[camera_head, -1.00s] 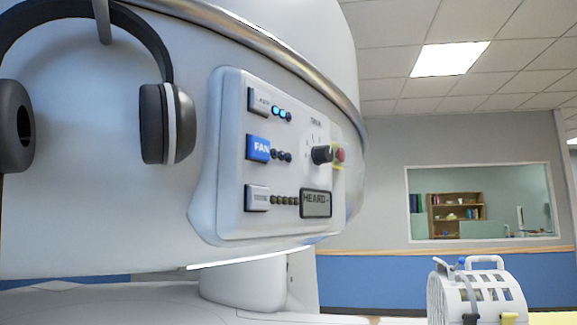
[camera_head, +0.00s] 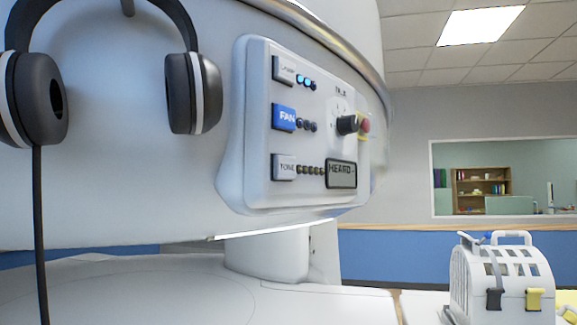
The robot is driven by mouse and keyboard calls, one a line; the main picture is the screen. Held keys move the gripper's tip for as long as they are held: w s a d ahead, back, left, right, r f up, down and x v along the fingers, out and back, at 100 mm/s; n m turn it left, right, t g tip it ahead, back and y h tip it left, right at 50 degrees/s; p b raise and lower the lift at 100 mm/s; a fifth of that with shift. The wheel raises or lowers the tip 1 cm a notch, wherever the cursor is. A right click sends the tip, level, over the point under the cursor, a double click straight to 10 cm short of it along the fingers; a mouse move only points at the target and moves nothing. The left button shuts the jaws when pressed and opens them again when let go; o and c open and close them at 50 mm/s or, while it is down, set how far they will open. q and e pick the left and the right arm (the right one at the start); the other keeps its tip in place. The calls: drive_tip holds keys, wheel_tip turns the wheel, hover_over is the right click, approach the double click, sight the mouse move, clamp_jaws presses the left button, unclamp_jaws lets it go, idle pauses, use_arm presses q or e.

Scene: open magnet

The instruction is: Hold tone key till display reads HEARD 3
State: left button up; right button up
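The control panel (camera_head: 262,170) is on the curved white magnet housing, in the middle of the head view. The tone key (camera_head: 284,167) is a pale grey key at the panel's lower left, marked TONE. A row of several small dark lamps (camera_head: 311,170) runs to its right. The display (camera_head: 342,174) at the end of that row reads HEARD followed by what looks like a dash. Neither of my grippers is in view, and nothing touches the tone key.
The blue FAN key (camera_head: 284,117) and a grey key (camera_head: 284,69) with lit blue lamps sit above. A black knob (camera_head: 347,125) and red button (camera_head: 365,125) are at right. Headphones (camera_head: 193,95) hang at left. A white carrier (camera_head: 500,278) stands lower right.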

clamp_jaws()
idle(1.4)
